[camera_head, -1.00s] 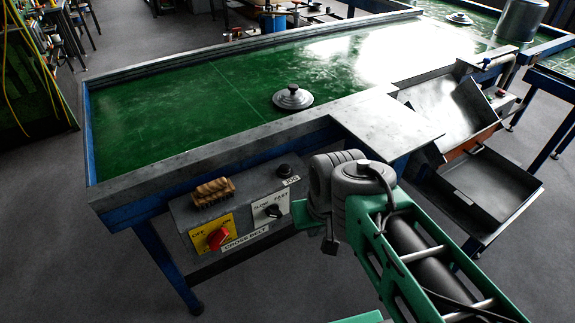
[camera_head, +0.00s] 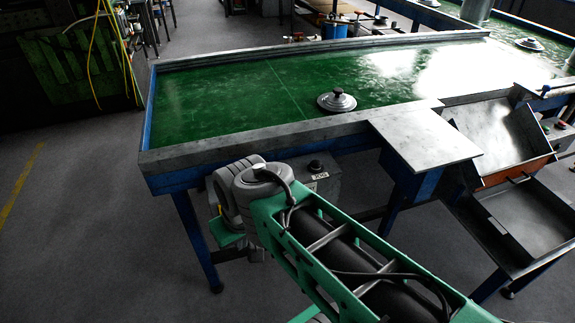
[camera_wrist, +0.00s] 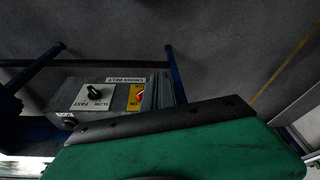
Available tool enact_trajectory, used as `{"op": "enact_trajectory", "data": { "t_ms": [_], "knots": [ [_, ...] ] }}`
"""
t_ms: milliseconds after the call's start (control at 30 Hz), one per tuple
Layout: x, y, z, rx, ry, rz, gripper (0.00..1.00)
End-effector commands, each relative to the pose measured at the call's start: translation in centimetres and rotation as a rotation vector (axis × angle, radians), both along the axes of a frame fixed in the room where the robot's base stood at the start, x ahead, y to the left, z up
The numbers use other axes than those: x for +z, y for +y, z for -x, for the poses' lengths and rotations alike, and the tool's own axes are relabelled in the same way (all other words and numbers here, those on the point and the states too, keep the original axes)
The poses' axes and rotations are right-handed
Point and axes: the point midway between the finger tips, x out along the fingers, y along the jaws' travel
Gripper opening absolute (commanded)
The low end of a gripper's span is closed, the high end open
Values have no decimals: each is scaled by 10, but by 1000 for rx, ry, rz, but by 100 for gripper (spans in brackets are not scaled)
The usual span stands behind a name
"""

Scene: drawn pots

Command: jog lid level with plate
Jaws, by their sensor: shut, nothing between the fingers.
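A round metal lid with a dark knob (camera_head: 337,100) lies on the green belt (camera_head: 230,105), left of the grey metal plate (camera_head: 425,140) that juts from the belt's near edge. The black jog button (camera_head: 315,166) on the control box (camera_head: 327,188) shows beyond my arm, which hides most of the box. In the wrist view the box (camera_wrist: 118,78) is upside down, with a black slow/fast knob (camera_wrist: 95,92) and a red switch (camera_wrist: 139,95). My gripper (camera_wrist: 165,120), green with a black edge, is shut and empty, covering the box's jog end in part.
A grey chute (camera_head: 495,135) and a metal tray (camera_head: 520,230) stand right of the plate. A second lid (camera_head: 529,44) lies at the far right. Blue table legs (camera_head: 197,240) stand near my arm; the floor to the left is clear.

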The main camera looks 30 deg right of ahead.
Motion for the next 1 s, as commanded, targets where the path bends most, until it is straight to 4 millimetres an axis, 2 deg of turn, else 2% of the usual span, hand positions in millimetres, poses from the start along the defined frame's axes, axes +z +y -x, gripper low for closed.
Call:
{"op": "enact_trajectory", "data": {
  "t_ms": [367,467,533,667,767,800,900,1000],
  "knots": [
    [-2,-1,-1,-2,-3,-2,0],
    [-13,-12,-14,-5,-38,-12,0],
    [-25,-29,-34,-6,-97,-29,0],
    [-46,-85,-79,-22,-293,-60,0],
    [-51,-145,-102,-59,-488,-55,0],
    [-50,-172,-106,-83,-571,-44,0],
    [-40,-239,-102,-152,-768,12,0],
    [-25,-289,-84,-217,-921,78,0]
  ]
}}
